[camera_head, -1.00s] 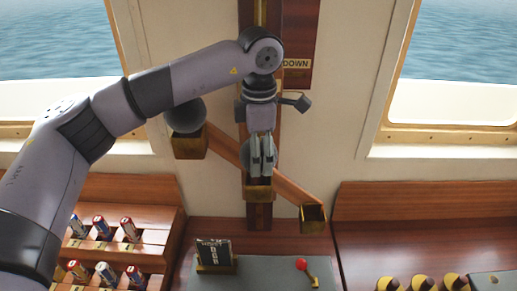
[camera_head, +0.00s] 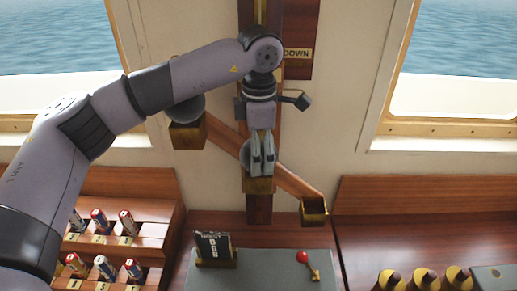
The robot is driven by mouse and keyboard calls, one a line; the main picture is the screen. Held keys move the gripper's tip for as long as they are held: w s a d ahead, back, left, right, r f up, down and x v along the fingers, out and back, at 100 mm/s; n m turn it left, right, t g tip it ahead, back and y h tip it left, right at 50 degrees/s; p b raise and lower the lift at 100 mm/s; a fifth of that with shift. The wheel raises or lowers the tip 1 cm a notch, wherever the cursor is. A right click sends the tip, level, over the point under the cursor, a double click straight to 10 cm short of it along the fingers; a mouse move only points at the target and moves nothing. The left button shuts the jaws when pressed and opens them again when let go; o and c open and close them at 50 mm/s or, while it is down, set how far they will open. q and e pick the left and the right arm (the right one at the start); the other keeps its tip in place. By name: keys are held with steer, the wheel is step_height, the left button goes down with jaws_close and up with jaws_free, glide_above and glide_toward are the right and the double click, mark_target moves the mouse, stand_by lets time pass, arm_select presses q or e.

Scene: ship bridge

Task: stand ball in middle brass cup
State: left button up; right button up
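My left gripper (camera_head: 262,173) points down over the middle brass cup (camera_head: 258,186), its fingers close together and reaching the cup's rim. Another grey ball (camera_head: 189,108) rests in the left brass cup (camera_head: 188,136), partly behind my forearm. The right brass cup (camera_head: 314,213) shows no ball. My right gripper is not in view.
The cups sit along a slanted wooden beam (camera_head: 223,138) on an upright wooden post (camera_head: 259,208). Below are a grey panel (camera_head: 262,268) with a red-knobbed lever (camera_head: 304,258), a small black display (camera_head: 214,246), battery racks (camera_head: 150,236) at left and brass-based knobs (camera_head: 424,279) at right.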

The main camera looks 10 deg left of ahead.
arm_select(q)
steer(key=shift+o, duration=0.6)
steer(key=r, duration=1.2)
steer(key=shift+s+d, duration=0.15)
steer(key=shift+s, duration=0.15)
steer(key=shift+f, duration=0.1)
